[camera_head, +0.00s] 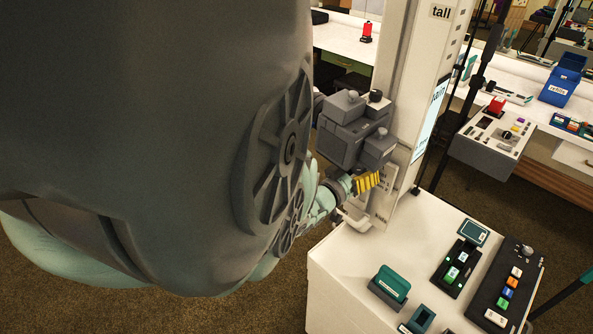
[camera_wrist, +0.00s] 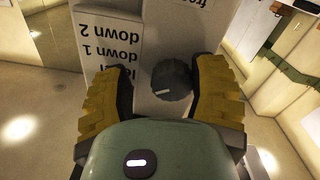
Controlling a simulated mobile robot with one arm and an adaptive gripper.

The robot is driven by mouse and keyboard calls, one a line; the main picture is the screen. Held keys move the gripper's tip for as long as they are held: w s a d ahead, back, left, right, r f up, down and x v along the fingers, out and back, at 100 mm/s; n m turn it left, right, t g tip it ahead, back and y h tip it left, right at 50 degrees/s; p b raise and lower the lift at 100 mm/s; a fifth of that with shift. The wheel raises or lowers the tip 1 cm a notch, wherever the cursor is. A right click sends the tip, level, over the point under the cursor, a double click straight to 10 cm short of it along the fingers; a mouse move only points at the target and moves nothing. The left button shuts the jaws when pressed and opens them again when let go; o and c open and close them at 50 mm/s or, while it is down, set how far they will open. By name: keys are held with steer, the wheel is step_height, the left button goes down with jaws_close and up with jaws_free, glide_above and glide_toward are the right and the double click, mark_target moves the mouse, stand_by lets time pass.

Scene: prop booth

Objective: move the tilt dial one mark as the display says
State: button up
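The tilt dial (camera_wrist: 171,79), a dark grey round knob with a white pointer line, sits on a pale panel in the wrist view. Beside it a label plate (camera_wrist: 109,45) reads upside down "down 2", "down 1" and a partly hidden "level". My gripper (camera_wrist: 164,68) has its ridged yellow fingers on either side of the dial. A gap shows on the left; the right finger looks close to it. In the head view my gripper (camera_head: 367,181) is at the white post. The display (camera_head: 431,118) on the post is seen edge-on, and its text is not readable.
A grey boxy device (camera_head: 348,135) is mounted on the post (camera_head: 408,60) just above my gripper. Below, a white table (camera_head: 345,265) holds a button panel (camera_head: 508,288), a black switch box (camera_head: 457,268) and a teal-topped block (camera_head: 390,285). White counters stand behind.

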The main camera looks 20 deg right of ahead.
steer(key=shift+o, duration=0.7)
steer(key=shift+w+a, duration=0.3)
steer(key=shift+w, duration=0.05)
steer(key=shift+w+a+t, duration=0.1)
steer(key=shift+t, duration=0.2)
steer(key=shift+a, duration=0.1)
steer(key=shift+v, duration=1.25)
glide_toward(355, 170)
steer(key=shift+s+a+r, duration=0.2)
steer(key=shift+s+a, duration=0.5)
steer(key=shift+s, duration=0.05)
